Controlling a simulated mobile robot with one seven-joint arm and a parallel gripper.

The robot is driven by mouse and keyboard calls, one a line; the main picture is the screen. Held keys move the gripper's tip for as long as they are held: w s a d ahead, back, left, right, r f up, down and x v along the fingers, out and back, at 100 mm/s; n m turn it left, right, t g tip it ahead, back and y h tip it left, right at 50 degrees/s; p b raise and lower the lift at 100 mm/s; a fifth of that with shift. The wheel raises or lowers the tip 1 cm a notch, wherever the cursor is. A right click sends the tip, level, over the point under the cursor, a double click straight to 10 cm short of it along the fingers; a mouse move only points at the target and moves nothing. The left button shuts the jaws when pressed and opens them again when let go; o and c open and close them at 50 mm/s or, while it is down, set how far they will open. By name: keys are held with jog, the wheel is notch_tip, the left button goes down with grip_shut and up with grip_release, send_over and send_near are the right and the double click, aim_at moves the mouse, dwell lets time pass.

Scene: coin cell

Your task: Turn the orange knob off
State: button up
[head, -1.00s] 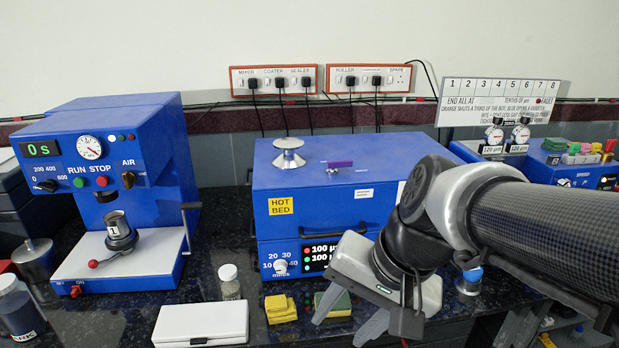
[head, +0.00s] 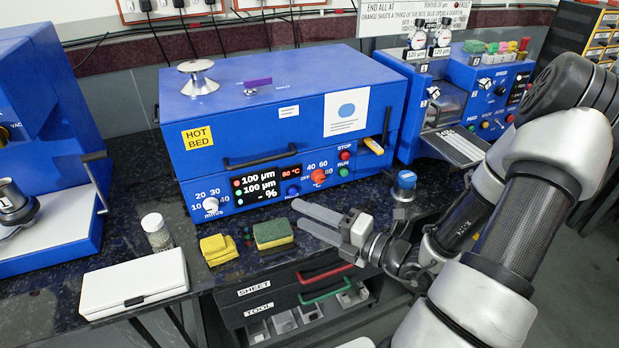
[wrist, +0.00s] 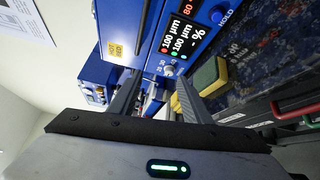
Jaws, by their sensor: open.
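The orange knob (head: 318,176) is on the front panel of the blue hot bed (head: 262,110), to the right of the 80 °C display, with OFF, 40 and 60 marked around it. Its pointer is too small to read. My gripper (head: 300,214) is open and empty, in front of the panel and a little below the knob, its fingers pointing left. It touches nothing that I can see. In the wrist view the open fingers (wrist: 158,82) face the display and the white minutes knob (wrist: 168,70). The orange knob does not show there.
Green (head: 343,171) and red (head: 345,155) buttons sit right of the knob. A yellow-green sponge (head: 272,234) and yellow cloths (head: 219,248) lie on the bench below. A blue-topped jar (head: 404,185) stands to the right. Drawers with red and green handles are underneath.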

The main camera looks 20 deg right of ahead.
jog(key=d+f+m+t+h+b, duration=0.1)
jog(key=d+f+m+t+h, duration=0.2)
jog(key=d+m, duration=0.35)
jog(key=d+f+m+t+h, duration=0.1)
jog(key=d+f+m+h, duration=0.4)
jog(key=m, duration=0.3)
jog(key=h+b, duration=0.1)
jog(key=b, duration=0.2)
send_near(320, 180)
jog(key=shift+m, duration=0.35)
jog(key=w, duration=0.8)
jog(key=shift+a, duration=0.1)
jog(key=shift+c, duration=0.2)
jog(key=c, duration=1)
